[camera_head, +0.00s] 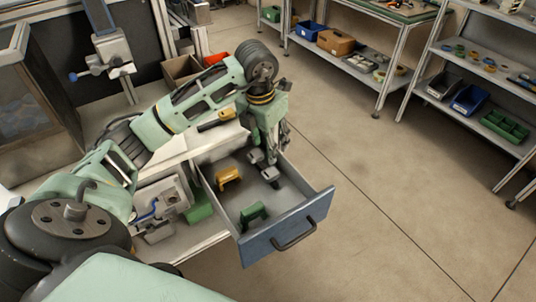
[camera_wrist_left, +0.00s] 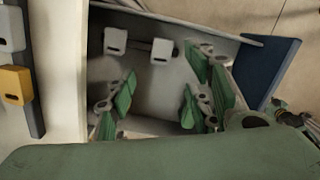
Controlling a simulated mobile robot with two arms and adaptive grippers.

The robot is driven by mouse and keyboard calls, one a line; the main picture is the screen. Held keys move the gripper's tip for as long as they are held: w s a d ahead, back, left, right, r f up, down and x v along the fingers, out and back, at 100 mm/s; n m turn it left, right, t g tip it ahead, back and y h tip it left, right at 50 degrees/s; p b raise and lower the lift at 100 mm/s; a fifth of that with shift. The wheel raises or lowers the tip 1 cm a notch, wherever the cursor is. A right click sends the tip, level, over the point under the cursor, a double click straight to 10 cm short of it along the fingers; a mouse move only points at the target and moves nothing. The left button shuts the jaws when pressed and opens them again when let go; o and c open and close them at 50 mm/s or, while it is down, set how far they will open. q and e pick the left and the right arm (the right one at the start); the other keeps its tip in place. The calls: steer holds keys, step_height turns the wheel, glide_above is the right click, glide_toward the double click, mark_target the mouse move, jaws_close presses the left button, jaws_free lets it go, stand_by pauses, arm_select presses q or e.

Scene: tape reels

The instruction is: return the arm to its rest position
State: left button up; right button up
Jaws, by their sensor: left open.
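My left arm (camera_head: 185,105) reaches in from the left in the head view and bends down over an open blue drawer (camera_head: 290,230). My left gripper (camera_head: 263,165) points down into the drawer's far part. An orange bracket-shaped piece (camera_head: 229,175) and a green one (camera_head: 253,212) lie in the drawer, apart from the gripper. My right gripper is not in view.
A light worktop (camera_head: 215,145) with a yellow and black tool (camera_head: 215,121) lies behind the drawer. A grey fixture (camera_head: 160,205) stands left of the drawer. Shelves with bins (camera_head: 468,99) stand at the back right. The floor (camera_head: 400,210) right of the drawer is clear.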

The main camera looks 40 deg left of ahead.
arm_select(q)
steer(key=shift+s+r, duration=0.1)
steer(key=shift+r, duration=0.25)
stand_by(0.3)
